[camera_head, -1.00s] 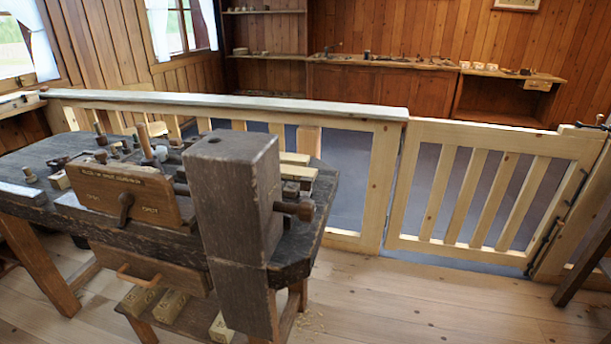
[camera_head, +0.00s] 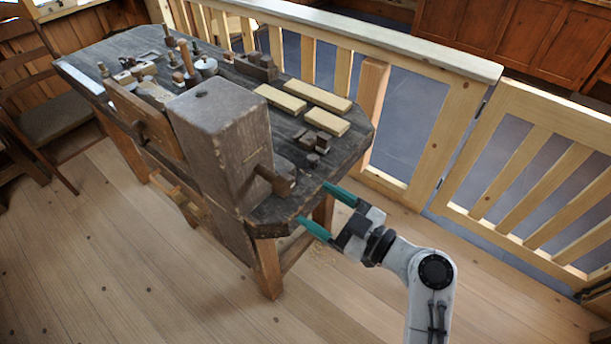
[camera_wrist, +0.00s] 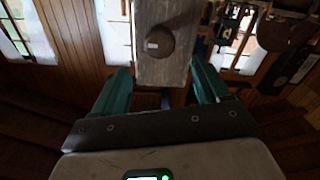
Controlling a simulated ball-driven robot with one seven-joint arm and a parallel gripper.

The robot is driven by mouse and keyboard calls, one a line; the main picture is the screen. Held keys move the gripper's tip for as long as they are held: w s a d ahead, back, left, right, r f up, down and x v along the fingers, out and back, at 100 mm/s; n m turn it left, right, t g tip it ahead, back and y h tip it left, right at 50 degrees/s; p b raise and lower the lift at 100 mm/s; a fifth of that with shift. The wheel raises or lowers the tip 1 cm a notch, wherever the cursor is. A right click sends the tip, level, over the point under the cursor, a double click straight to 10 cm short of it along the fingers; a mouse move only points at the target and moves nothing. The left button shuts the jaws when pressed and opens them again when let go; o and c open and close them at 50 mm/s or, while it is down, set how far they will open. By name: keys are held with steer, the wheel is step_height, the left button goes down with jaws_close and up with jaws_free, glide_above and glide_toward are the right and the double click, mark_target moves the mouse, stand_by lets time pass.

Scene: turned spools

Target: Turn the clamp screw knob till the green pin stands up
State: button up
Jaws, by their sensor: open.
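The clamp screw knob (camera_head: 284,180), dark brown wood on a short shaft, sticks out of the right side of the tall grey wooden block (camera_head: 215,125) at the bench end. In the wrist view the knob (camera_wrist: 160,40) is round, seen end-on against the block's grey face (camera_wrist: 148,72), with a small pale mark on it. My gripper (camera_head: 314,204) has two teal fingers, spread and empty, pointing at the knob from the right, apart from it. In the wrist view my gripper (camera_wrist: 160,78) has its fingers below and either side of the knob. I cannot make out a green pin.
The dark workbench (camera_head: 345,150) bears yellow wood strips (camera_head: 318,96), small dark blocks (camera_head: 315,142) and several tools. A wooden railing (camera_head: 400,50) with a gate (camera_head: 540,150) runs behind. The floor (camera_head: 180,290) in front is clear.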

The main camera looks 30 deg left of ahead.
mark_target(289, 188)
steer(key=a, duration=0.3)
steer(key=a+p, duration=0.1)
steer(key=a, duration=0.2)
steer(key=a+p, duration=0.1)
steer(key=a, duration=0.2)
steer(key=shift+w+a, duration=0.2)
steer(key=shift+w, duration=0.1)
steer(key=shift+c, duration=0.4)
steer(key=c, duration=0.9)
steer(key=shift+o, duration=0.2)
steer(key=shift+f+m+b, duration=0.1)
steer(key=shift+m+b, duration=0.2)
steer(key=shift+b, duration=0.05)
